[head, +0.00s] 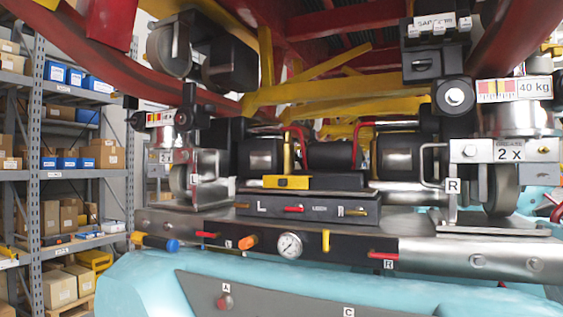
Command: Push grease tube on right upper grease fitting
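On the right wheel assembly, a metal block (470,152) carries a "2 x" label (509,154). A small round point (544,150), which may be the upper grease fitting, shows at its right end. An "R" label (453,186) is below, beside the wheel (503,190). I cannot make out a grease tube for certain. A dark handle with yellow and a blue end (160,242) lies at the front left of the metal beam. Neither of my grippers is in view.
A pressure gauge (289,246), an orange knob (248,242) and red levers sit along the beam (430,246). The light blue train body (150,285) is in front. Shelves with boxes (60,150) stand left.

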